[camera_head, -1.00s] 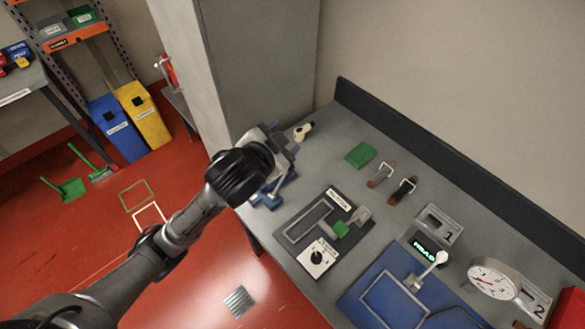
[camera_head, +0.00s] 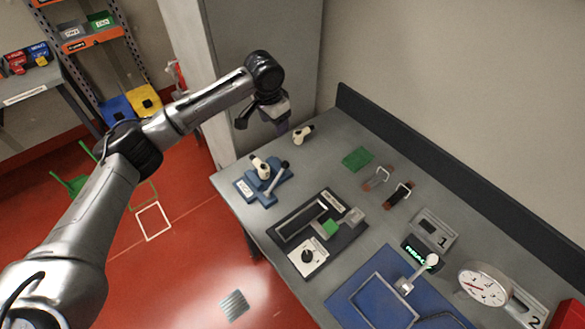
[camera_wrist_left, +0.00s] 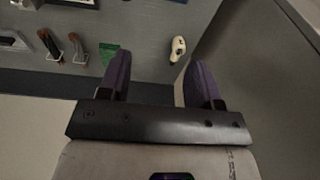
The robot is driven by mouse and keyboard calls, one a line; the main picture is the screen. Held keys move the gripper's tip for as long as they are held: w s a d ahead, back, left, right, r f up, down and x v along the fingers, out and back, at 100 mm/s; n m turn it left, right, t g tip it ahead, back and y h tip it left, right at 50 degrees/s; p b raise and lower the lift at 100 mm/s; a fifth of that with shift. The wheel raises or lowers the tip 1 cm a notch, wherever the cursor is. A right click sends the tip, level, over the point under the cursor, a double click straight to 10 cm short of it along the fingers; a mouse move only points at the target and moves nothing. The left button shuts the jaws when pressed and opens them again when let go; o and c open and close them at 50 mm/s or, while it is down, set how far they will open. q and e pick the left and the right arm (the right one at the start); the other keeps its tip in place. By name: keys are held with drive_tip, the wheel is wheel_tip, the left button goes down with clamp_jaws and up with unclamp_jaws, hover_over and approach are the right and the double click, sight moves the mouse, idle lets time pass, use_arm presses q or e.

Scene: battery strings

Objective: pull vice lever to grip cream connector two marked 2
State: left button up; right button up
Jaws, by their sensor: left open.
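The blue vice (camera_head: 246,188) stands on the near left corner of the bench. A cream connector (camera_head: 259,166) sits upright in it, and a dark-tipped lever (camera_head: 277,179) slants up beside the connector. Any mark on this connector is too small to read. A second cream connector (camera_head: 303,134) lies on the bench further back; it also shows in the left wrist view (camera_wrist_left: 177,50). My left gripper (camera_head: 283,124) is raised beyond the vice, near the grey cabinet. Its dark fingers (camera_wrist_left: 160,66) are apart with nothing between them. My right gripper is out of sight.
A green piece (camera_head: 357,158) and two handled clamps (camera_head: 398,194) lie along the back of the bench. A dark fixture (camera_head: 293,216), a blue board (camera_head: 345,300) and a round gauge (camera_head: 483,284) stand to the right. The grey cabinet (camera_head: 262,30) rises close behind the gripper.

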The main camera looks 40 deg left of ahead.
sight(284, 162)
use_arm(q)
drive_tip(key=d+f, duration=0.1)
drive_tip(key=f, duration=0.3)
drive_tip(key=s+d+f+n+g+h, duration=0.1)
drive_tip(key=d+f, duration=0.1)
drive_tip(key=f, duration=0.3)
drive_tip(key=d+f+n+h+b, duration=0.1)
drive_tip(key=f, duration=0.4)
drive_tip(key=shift+s+d+g, duration=0.3)
drive_tip(key=shift+s+g, duration=0.1)
drive_tip(key=shift+c, duration=0.4)
